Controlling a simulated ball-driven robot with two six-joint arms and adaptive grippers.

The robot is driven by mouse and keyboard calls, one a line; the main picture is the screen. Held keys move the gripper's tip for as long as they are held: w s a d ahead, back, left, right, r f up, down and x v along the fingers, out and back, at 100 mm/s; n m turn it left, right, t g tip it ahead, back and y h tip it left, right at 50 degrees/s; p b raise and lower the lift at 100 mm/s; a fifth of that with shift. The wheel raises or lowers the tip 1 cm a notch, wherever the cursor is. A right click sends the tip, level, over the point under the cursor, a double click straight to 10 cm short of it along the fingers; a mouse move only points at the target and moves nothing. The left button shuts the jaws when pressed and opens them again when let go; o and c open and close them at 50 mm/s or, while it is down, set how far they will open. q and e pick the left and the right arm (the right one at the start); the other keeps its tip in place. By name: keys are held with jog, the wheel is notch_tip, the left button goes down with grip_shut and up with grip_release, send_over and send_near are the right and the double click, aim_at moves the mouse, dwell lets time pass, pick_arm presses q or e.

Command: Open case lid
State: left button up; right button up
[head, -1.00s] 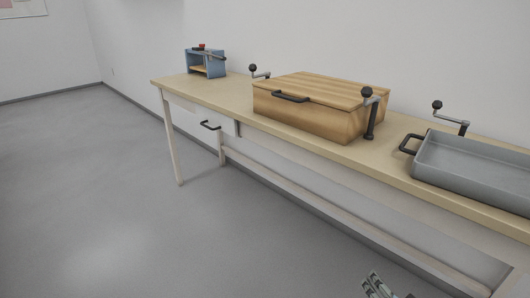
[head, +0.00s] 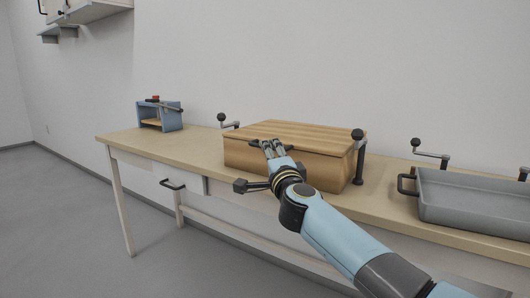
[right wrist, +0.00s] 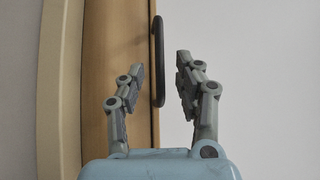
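The wooden case (head: 318,168) stands on the workbench in the head view, its slatted lid (head: 310,135) shut. A dark bar handle (head: 256,143) is on the front edge of the lid, partly hidden behind my fingers. My right gripper (head: 272,146) is at the case front by the handle. In the right wrist view the handle (right wrist: 158,50) runs upright along the edge of the case (right wrist: 103,45). My right gripper (right wrist: 160,68) is open there, with a finger on each side of the handle and gaps visible. My left gripper is not in view.
A grey metal tray (head: 470,205) with a handle stands to the right on the bench (head: 215,160). Black-knobbed clamps (head: 358,155) flank the case. A small blue rack (head: 158,117) is at the left end. A drawer handle (head: 172,185) juts out below.

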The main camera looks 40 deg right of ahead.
jog(key=x, duration=0.3)
jog(key=shift+w+d+b, duration=0.15)
jog(key=shift+w+b, duration=0.1)
jog(key=shift+b, duration=0.15)
jog(key=shift+w+d, duration=0.15)
jog(key=shift+w, duration=0.05)
jog(key=c, duration=0.6)
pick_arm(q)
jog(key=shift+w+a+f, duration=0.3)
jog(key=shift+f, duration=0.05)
pick_arm(e)
grip_shut()
